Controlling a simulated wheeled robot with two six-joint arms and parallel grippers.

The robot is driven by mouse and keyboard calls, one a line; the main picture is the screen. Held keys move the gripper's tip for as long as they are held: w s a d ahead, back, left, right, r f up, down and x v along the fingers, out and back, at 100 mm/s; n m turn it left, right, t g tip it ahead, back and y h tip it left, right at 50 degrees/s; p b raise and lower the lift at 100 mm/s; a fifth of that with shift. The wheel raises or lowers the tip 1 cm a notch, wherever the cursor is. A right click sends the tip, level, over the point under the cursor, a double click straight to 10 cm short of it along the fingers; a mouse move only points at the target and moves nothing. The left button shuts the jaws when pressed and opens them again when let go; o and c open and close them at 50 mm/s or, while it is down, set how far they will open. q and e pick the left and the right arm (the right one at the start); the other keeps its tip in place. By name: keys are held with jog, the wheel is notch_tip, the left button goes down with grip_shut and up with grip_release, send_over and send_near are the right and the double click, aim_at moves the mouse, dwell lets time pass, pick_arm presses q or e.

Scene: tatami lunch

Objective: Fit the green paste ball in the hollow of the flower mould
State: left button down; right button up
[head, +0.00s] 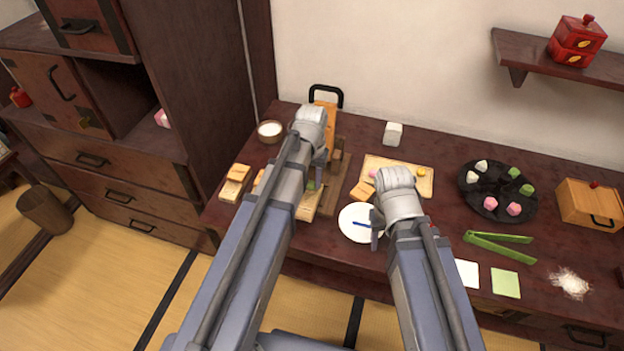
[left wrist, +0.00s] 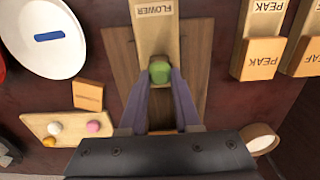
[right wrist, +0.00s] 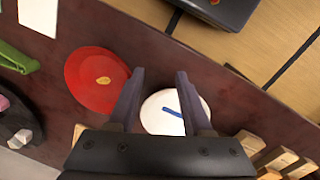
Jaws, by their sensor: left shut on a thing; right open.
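The green paste ball (left wrist: 159,72) sits between the fingertips of my left gripper (left wrist: 160,78), which is shut on it. The flower mould (left wrist: 155,30) is a pale wooden block lettered FLOWER, lying on a brown board. The ball is over the mould's near end in the left wrist view and covers that part, so the hollow is hidden; I cannot tell whether the ball touches it. In the head view the mould (head: 307,208) shows below my left gripper (head: 317,178). My right gripper (right wrist: 160,76) is open and empty, above the table near the white plate (right wrist: 157,121).
A small bowl (head: 270,131) stands behind. A pale tray (head: 425,181) holds small balls. A red plate (right wrist: 92,75), a black dish (head: 490,207) of coloured pieces and green tongs (head: 485,241) are to the right.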

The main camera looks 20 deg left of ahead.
pick_arm(q)
jog(key=shift+f+b, duration=0.55)
pick_arm(e)
jog(key=shift+f, duration=0.55)
pick_arm(q)
jog(key=c, duration=0.5)
grip_release()
jog(key=shift+c, duration=0.2)
jog(key=shift+r, duration=0.15)
pick_arm(e)
jog(key=shift+r, duration=0.15)
pick_arm(q)
jog(key=shift+r+p, duration=3.4)
jog(key=shift+p, duration=0.2)
jog(key=s+d+m, duration=0.1)
jog(key=s+d, duration=0.3)
jog(key=s, duration=0.3)
jog(key=s+d+r+m+y+p, duration=0.1)
jog(key=s+d+m, duration=0.1)
jog(key=s+d, duration=0.3)
jog(key=shift+s+d+r, duration=0.15)
jog(key=shift+s+r, duration=0.05)
jog(key=shift+s, duration=1.25)
pick_arm(e)
notch_tip(320, 180, up, 8)
jog(key=a, duration=0.1)
